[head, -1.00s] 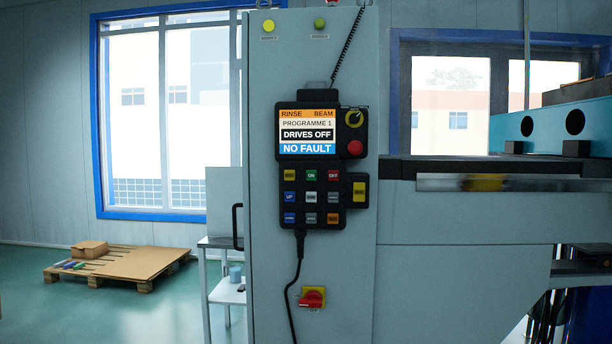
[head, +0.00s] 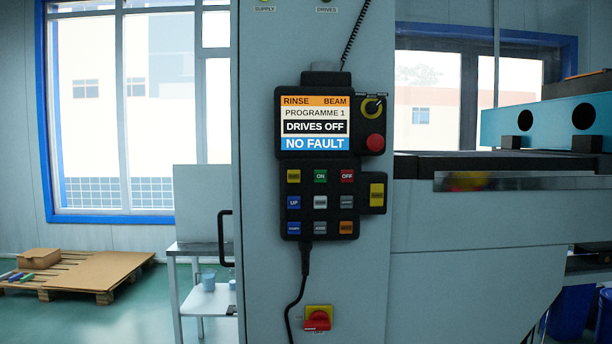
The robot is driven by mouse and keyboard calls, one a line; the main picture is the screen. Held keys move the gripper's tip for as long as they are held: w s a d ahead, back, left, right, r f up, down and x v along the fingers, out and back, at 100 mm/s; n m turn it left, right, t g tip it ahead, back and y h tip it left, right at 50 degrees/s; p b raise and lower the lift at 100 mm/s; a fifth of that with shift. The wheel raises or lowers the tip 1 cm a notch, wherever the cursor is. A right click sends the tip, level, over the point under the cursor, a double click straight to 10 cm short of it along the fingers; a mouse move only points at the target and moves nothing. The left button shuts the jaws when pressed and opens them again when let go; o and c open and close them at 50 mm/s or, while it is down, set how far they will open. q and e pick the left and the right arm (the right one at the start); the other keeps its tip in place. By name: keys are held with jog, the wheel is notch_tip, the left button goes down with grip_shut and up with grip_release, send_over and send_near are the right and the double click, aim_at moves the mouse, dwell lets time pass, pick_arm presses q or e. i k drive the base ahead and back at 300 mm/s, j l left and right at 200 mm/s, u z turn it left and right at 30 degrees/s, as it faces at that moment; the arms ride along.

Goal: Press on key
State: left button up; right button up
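The green ON key (head: 320,176) is in the top row of the keypad on a black control pendant (head: 283,160), between a yellow key (head: 294,176) and the red OFF key (head: 347,175). The pendant hangs on the front of a grey cabinet. Its screen (head: 315,122) reads RINSE BEAM, PROGRAMME 1, DRIVES OFF, NO FAULT. Neither of my grippers shows in the head view.
A red mushroom button (head: 375,142) and a yellow-ringed rotary switch (head: 371,107) sit right of the screen. A red rotary handle (head: 317,320) is lower on the cabinet (head: 265,220). A small table (head: 205,300) stands left. The pendant's front is unobstructed.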

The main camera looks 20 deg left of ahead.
aim_at(320, 176)
jog(key=i+j, duration=0.15)
jog(key=j, duration=0.25)
jog(key=i+j, duration=0.15)
jog(key=j, duration=0.25)
jog(key=i+j, duration=0.15)
jog(key=j, duration=0.25)
